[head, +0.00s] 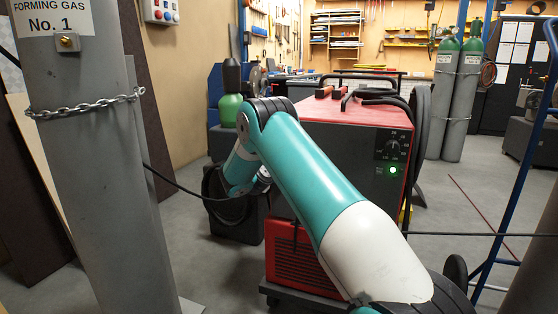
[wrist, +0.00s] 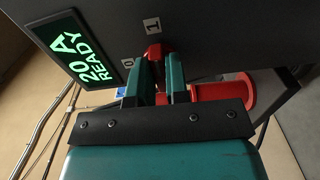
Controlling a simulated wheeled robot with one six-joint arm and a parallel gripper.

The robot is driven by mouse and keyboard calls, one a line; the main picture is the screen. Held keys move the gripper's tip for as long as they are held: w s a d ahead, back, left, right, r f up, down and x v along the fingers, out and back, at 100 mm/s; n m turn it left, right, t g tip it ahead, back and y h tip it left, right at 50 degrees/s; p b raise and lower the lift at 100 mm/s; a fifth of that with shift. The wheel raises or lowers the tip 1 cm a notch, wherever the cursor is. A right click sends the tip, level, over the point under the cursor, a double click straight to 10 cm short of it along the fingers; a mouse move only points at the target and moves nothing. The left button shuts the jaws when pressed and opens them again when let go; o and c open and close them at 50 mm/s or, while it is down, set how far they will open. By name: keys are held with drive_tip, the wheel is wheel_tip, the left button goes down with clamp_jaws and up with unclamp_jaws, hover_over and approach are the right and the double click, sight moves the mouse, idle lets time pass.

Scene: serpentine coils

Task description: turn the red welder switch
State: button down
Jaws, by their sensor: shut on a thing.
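In the wrist view, the red switch (wrist: 154,52) sits on the dark panel of the welder, between small plates marked 0 (wrist: 127,63) and 1 (wrist: 152,25). My gripper (wrist: 156,75) has its two teal fingers on either side of the switch, shut on it. The switch's visible end lies close to the 1 plate; its lower part is hidden between the fingers. A display (wrist: 76,58) beside it glows green and reads "20 A READY". In the head view, the red and grey welder (head: 345,150) stands behind my arm, which hides the gripper and switch.
A red spool-like part (wrist: 223,95) sticks out right of my fingers. In the head view, a green lamp (head: 393,170) glows on the welder's front. A chained grey gas cylinder (head: 85,180) stands close at left, and a dark cable crosses the floor at right.

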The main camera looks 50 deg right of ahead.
drive_tip(key=shift+s+f, duration=0.1)
drive_tip(key=shift+f, duration=0.05)
drive_tip(key=c, duration=1.1)
unclamp_jaws()
drive_tip(key=shift+b+v, duration=2.35)
drive_tip(key=shift+v, duration=6.35)
